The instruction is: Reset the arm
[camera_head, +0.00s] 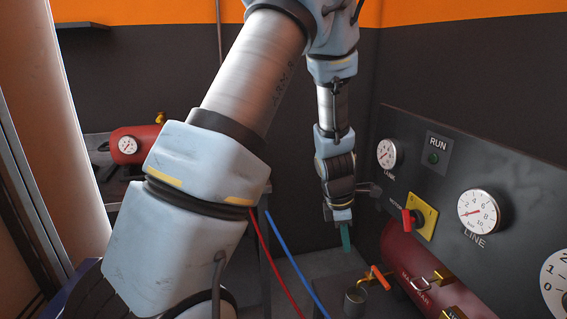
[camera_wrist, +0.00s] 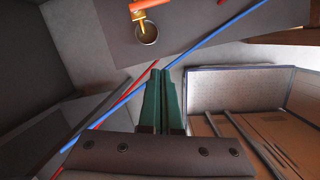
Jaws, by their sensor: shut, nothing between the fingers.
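My gripper (camera_head: 346,238) hangs from my arm with its green fingers pointing down, left of the dark control panel. In the wrist view its two green fingers (camera_wrist: 160,85) lie side by side, shut, with nothing between them. My arm is bent, with its upper links crossing the middle of the head view. The gripper is apart from the panel and from the fittings below it.
The dark panel (camera_head: 447,190) carries gauges and a red knob on a yellow plate (camera_head: 422,216). A red tank (camera_head: 410,262) with an orange-handled valve (camera_head: 380,277) sits below, near a small metal cup (camera_head: 355,300). Red and blue hoses (camera_head: 284,248) run behind my arm.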

